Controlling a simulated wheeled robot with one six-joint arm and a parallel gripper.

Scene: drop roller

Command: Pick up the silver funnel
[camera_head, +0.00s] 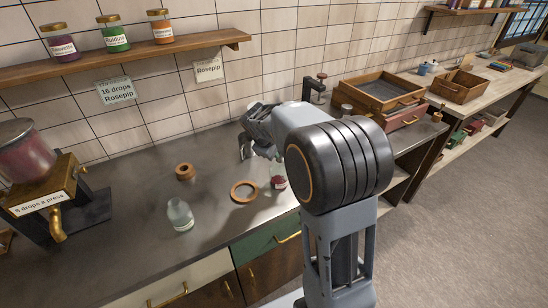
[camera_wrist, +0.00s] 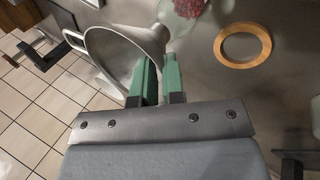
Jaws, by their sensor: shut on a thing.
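The silver funnel (camera_wrist: 148,38) shows in the wrist view, tilted, with its wide mouth facing left. The two green fingers of my gripper (camera_wrist: 160,66) are shut on the funnel near its narrower side. In the head view my gripper (camera_head: 251,146) is over the back of the grey counter, left of my arm's large black joint. There the funnel is mostly hidden by the arm and too small to make out clearly.
On the counter (camera_head: 140,195) stand a clear bottle (camera_head: 180,214), a brown ring-shaped piece (camera_head: 185,172), a wooden ring (camera_head: 244,191) and a jar with red contents (camera_head: 278,183). A drop press (camera_head: 45,190) stands left. Wooden trays (camera_head: 382,92) stand right. A jar shelf (camera_head: 130,60) hangs above.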

